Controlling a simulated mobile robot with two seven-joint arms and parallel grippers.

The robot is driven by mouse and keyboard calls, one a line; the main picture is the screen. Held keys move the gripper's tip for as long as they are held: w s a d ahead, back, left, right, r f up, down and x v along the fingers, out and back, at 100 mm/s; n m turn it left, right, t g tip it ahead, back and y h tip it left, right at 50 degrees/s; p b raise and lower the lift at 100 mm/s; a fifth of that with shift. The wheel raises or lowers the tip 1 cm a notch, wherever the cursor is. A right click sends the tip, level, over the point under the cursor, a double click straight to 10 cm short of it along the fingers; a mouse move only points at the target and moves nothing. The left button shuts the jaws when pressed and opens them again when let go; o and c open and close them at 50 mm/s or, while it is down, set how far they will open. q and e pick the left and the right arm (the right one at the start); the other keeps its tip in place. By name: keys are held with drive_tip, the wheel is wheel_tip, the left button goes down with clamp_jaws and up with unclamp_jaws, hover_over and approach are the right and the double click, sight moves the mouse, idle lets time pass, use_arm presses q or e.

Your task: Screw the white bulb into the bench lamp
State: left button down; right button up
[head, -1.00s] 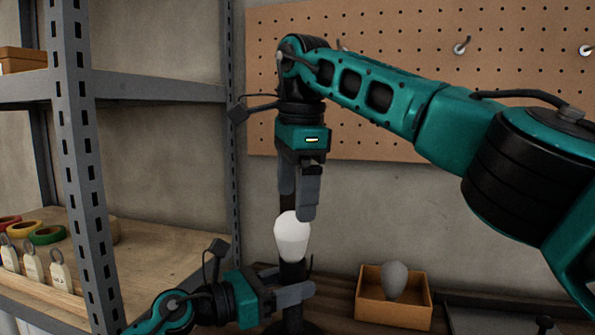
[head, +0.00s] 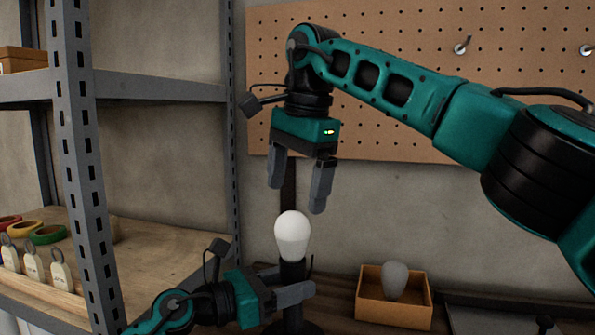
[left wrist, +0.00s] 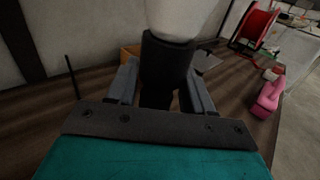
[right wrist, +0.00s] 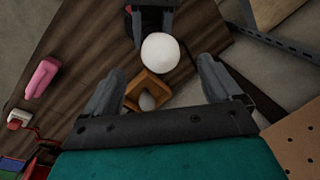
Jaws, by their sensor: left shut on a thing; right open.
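The white bulb (head: 292,233) stands upright on top of the black bench lamp (head: 292,270); how deep it sits in the socket cannot be told. My left gripper (head: 300,294) is shut on the lamp's dark stem below the bulb; the left wrist view shows its fingers on both sides of the stem (left wrist: 163,70). My right gripper (head: 296,190) is open and empty above the bulb, fingers pointing down and apart from it. The bulb also shows beyond the open fingers in the right wrist view (right wrist: 160,53).
A small open wooden box (head: 395,308) holding a grey bulb (head: 395,281) stands right of the lamp. A metal shelf (head: 90,150) with tape rolls and tags is at left. A pegboard (head: 420,120) is on the wall behind. A pink object (right wrist: 41,78) lies on the bench.

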sight(289, 238)
use_arm(q)
drive_tip(key=shift+r, duration=0.1)
use_arm(e)
drive_tip(key=f, duration=0.3)
drive_tip(key=w+f, duration=0.1)
drive_tip(key=f, duration=0.2)
drive_tip(key=a+f, duration=0.1)
drive_tip(key=f, duration=0.3)
drive_tip(key=shift+w+a, duration=0.1)
drive_tip(key=shift+w, duration=0.1)
drive_tip(key=shift+c, duration=0.2)
drive_tip(key=c, duration=1.1)
drive_tip(key=shift+r, duration=0.1)
drive_tip(key=o, duration=1.2)
drive_tip(key=r, duration=0.4)
drive_tip(key=s+d+r, duration=0.1)
drive_tip(key=r, duration=0.6)
drive_tip(key=shift+s+d+r, duration=0.2)
drive_tip(key=shift+s+r, duration=0.2)
